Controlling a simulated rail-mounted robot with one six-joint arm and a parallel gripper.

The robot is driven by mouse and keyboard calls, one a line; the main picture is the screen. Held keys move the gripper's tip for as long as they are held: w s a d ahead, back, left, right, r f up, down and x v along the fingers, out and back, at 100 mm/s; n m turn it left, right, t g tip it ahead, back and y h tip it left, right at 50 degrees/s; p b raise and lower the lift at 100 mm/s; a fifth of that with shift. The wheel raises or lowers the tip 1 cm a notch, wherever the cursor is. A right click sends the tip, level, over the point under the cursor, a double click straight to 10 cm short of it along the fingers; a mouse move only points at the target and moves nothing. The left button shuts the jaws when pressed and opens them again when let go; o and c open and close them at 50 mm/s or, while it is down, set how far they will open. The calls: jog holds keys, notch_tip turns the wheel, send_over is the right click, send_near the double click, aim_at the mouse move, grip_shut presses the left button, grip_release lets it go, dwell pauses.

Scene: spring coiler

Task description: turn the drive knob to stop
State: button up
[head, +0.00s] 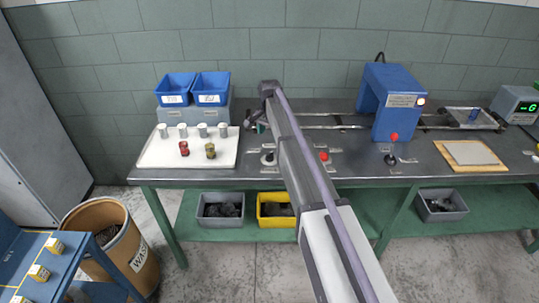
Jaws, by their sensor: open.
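Two dark knobs stand on the bench top. One knob (268,158) on a round light base is left of my arm. The other knob (390,159) is in front of the blue machine (402,115). Their labels are too small to read, so I cannot tell which is the drive knob, nor its setting. My gripper (254,125) is open, behind the left knob and right of the white tray; it appears apart from both knobs. Its fingers are small and partly hidden by my arm.
Red buttons (323,156) sit near my arm and on the blue machine's front. The white tray (190,160) holds several metal cylinders and two coloured pieces. Blue bins (176,89) stand behind it. A tan board (470,154) lies right. My arm crosses the bench's middle.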

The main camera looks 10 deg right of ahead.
aim_at(270, 154)
jog(key=shift+m, duration=0.9)
jog(key=f+b, duration=1.1)
jog(key=shift+s, duration=0.25)
jog(key=shift+r, duration=0.2)
jog(key=c, duration=0.9)
